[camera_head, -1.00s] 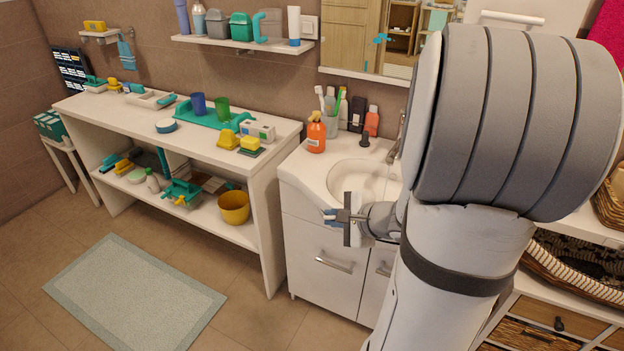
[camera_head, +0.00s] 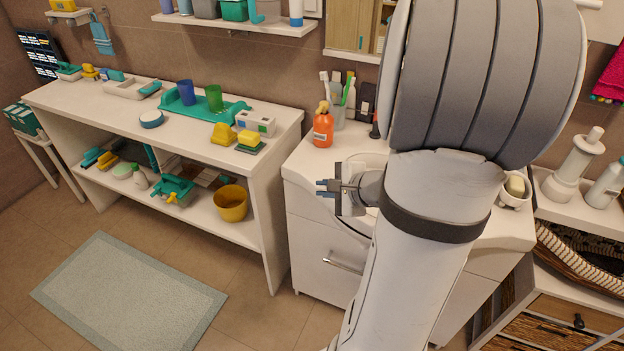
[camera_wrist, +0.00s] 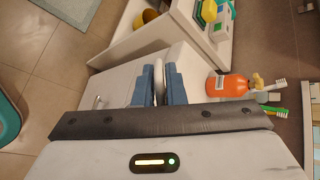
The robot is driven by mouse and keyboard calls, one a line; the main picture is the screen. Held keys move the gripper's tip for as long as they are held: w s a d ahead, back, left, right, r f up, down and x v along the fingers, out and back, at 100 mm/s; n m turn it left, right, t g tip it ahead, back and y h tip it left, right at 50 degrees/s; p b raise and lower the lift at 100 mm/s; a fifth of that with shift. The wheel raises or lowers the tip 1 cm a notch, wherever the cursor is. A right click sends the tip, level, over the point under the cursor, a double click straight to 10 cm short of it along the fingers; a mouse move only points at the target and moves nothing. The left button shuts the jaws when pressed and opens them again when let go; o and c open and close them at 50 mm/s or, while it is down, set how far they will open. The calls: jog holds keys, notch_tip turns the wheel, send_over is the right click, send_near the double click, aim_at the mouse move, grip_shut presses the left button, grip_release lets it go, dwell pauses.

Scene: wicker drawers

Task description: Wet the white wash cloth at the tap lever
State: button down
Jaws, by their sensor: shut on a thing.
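My gripper (camera_head: 324,188) is over the front left edge of the white washbasin cabinet (camera_head: 318,240), beside the basin, with its fingers pointing left in the head view. In the wrist view its blue fingers (camera_wrist: 159,88) are closed around a thin, pale strip, which looks like the white wash cloth (camera_wrist: 159,75). Only this narrow edge of it shows. I cannot make the cloth out in the head view. The basin (camera_head: 362,162) is mostly behind my arm. The tap and its lever are hidden behind my arm.
An orange soap bottle (camera_head: 323,131) and a toothbrush cup (camera_head: 338,117) stand at the basin's back left. A white bench (camera_head: 85,108) with bath items is at left. A soap dish (camera_head: 514,200) is right of my arm. Floor around the mat (camera_head: 130,295) is clear.

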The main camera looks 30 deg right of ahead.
jog(key=d, duration=0.2)
jog(key=d+f+p, duration=0.1)
jog(key=d, duration=0.1)
jog(key=shift+w+p, duration=0.1)
jog(key=shift+p, duration=0.2)
jog(key=d, duration=0.2)
jog(key=d+f+p, duration=0.1)
jog(key=d, duration=0.2)
jog(key=shift+w+d+f, duration=0.1)
jog(key=shift+d+f, duration=0.2)
jog(key=shift+f, duration=0.05)
jog(key=shift+d+f, duration=0.25)
jog(key=shift+d, duration=0.35)
jog(key=shift+d+f, duration=0.25)
jog(key=shift+d, duration=0.35)
jog(key=shift+w+d+f+b, duration=0.1)
jog(key=shift+d+f+b, duration=0.15)
jog(key=shift+d, duration=0.65)
jog(key=shift+d+f+b, duration=0.2)
jog(key=shift+d, duration=0.65)
jog(key=shift+a+r+b, duration=0.15)
jog(key=shift+a+r, duration=0.35)
jog(key=shift+a, duration=0.25)
jog(key=shift+a+r+b, duration=0.15)
jog(key=shift+a+r, duration=0.35)
jog(key=shift+a, duration=0.25)
